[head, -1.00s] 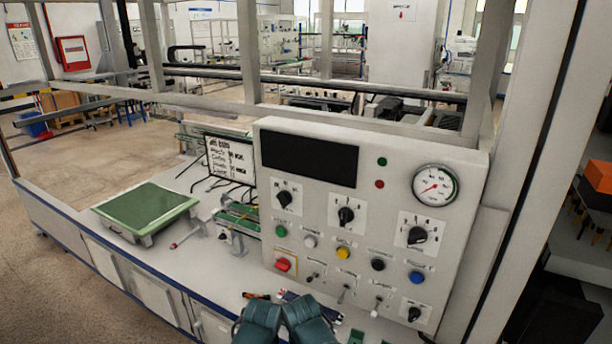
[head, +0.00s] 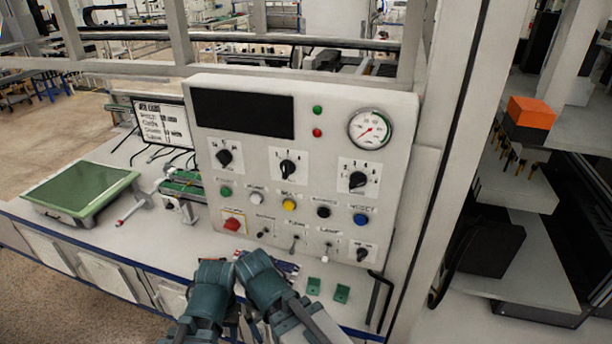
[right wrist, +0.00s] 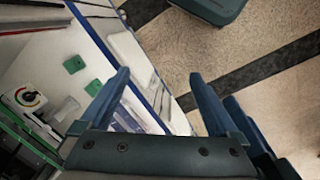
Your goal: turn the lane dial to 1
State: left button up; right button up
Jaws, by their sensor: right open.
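The upright control panel (head: 300,160) stands in the head view. It carries three black dials in a row: left (head: 224,158), middle (head: 288,168) and right (head: 358,180). A smaller black dial (head: 363,254) sits at its lower right. Labels are too blurred to tell which is the lane dial or its setting. My left gripper (head: 210,275) and right gripper (head: 257,270) are close together below the panel, apart from every dial. In the right wrist view my right gripper (right wrist: 160,75) is open and empty, above the bench edge and floor. The left jaws cannot be made out.
The panel also has coloured buttons, small switches, a round gauge (head: 370,129) and a red button (head: 233,222). Two green blocks (head: 314,286) and a black bent handle (head: 380,300) are near its foot. A green-topped tray (head: 80,190) stands left. A frame post (head: 455,150) rises right.

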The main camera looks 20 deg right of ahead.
aim_at(358, 178)
jog(key=k+l, duration=1.05)
jog(key=k+l+u, duration=0.05)
jog(key=k, duration=0.05)
